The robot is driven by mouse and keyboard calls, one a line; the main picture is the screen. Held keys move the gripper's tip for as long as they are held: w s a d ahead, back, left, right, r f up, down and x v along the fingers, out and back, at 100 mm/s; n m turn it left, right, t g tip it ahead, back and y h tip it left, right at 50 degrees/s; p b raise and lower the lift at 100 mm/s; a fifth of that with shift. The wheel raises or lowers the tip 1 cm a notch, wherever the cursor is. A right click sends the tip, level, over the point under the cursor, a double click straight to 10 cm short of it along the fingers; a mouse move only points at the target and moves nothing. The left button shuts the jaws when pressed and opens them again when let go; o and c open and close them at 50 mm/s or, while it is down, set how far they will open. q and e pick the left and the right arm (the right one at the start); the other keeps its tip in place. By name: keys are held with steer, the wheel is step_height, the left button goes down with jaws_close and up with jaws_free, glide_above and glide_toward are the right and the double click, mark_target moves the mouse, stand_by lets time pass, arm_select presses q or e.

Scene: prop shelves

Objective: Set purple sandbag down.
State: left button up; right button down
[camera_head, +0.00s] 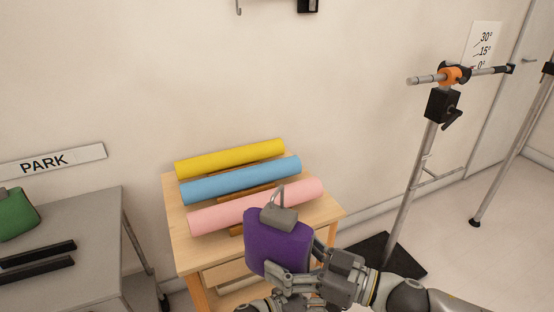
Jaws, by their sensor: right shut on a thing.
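The purple sandbag (276,243) has a grey top with a wire loop handle. It is upright at the front edge of the wooden table (326,212), in front of the pink roll. My right gripper (290,280) comes in from the lower right and is shut on the sandbag's lower part. I cannot tell whether the sandbag touches the table. My left gripper does not show.
Yellow (230,158), blue (240,180) and pink (256,206) rolls lie across the wooden table. A grey table (90,215) at left holds a green bag (16,216) and black bars (38,255). A metal stand (412,185) rises at right.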

steer(key=shift+a+r, duration=0.15)
steer(key=shift+r, duration=0.1)
arm_select(q)
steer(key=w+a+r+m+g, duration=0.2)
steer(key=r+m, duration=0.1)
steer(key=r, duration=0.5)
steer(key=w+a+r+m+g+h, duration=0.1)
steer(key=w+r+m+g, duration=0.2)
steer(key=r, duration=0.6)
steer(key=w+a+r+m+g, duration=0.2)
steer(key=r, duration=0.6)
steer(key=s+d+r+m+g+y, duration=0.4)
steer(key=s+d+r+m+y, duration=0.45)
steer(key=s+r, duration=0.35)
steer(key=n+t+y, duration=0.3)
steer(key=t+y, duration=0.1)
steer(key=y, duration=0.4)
glide_toward(276, 213)
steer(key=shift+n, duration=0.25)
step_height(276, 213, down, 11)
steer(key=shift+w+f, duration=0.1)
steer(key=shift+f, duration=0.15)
